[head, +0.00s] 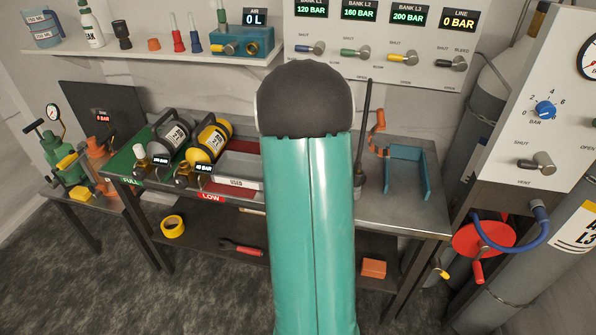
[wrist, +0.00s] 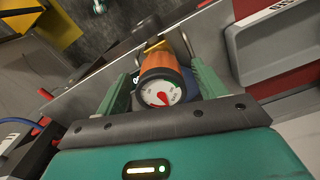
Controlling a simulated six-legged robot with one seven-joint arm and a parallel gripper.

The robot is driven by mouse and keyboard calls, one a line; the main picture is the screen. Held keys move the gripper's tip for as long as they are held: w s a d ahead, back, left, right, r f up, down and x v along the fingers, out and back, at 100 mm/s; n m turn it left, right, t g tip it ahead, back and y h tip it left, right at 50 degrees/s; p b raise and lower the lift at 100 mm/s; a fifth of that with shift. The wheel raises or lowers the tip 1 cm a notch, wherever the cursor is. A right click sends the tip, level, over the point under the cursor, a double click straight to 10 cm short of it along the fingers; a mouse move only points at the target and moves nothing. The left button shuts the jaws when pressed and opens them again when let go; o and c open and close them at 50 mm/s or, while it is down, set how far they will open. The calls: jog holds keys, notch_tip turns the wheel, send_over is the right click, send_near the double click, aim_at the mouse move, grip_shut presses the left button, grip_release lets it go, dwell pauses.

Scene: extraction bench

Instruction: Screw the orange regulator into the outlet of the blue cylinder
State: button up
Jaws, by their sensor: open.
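In the wrist view the orange regulator (wrist: 162,66), with a round white gauge dial facing me, sits between the two teal fingers of my gripper (wrist: 161,80). The fingers stand apart on either side of it; I cannot tell whether they touch it. A dark blue surface (wrist: 190,86) shows just behind the regulator, perhaps the blue cylinder, but most of it is hidden. I cannot tell whether the regulator sits in an outlet. In the head view my arm hides the gripper, the regulator and any blue cylinder.
A grey cylinder (head: 172,132) and a yellow cylinder (head: 209,140) lie in the rack at the bench's left. A blue bracket (head: 407,172) and an orange crank (head: 377,133) stand at right. The steel bench (head: 398,214) is bare at its front right. A gauge panel (head: 385,60) rises behind.

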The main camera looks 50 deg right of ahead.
notch_tip(320, 180, up, 14)
dwell(0.5)
dwell(0.4)
jog(key=w+a+r+n+t, duration=0.1)
jog(key=a+r+n, duration=0.25)
jog(key=a, duration=0.75)
jog(key=w+a+r+n+t, duration=0.15)
jog(key=a+n, duration=0.25)
jog(key=a, duration=0.8)
jog(key=s+a+f+n+t, duration=0.1)
jog(key=s+a+n, duration=0.3)
jog(key=a, duration=0.5)
jog(key=s+a+f+n+t, duration=0.2)
jog(key=s+a+n, duration=0.3)
jog(key=a, duration=0.4)
jog(key=shift+s, duration=0.5)
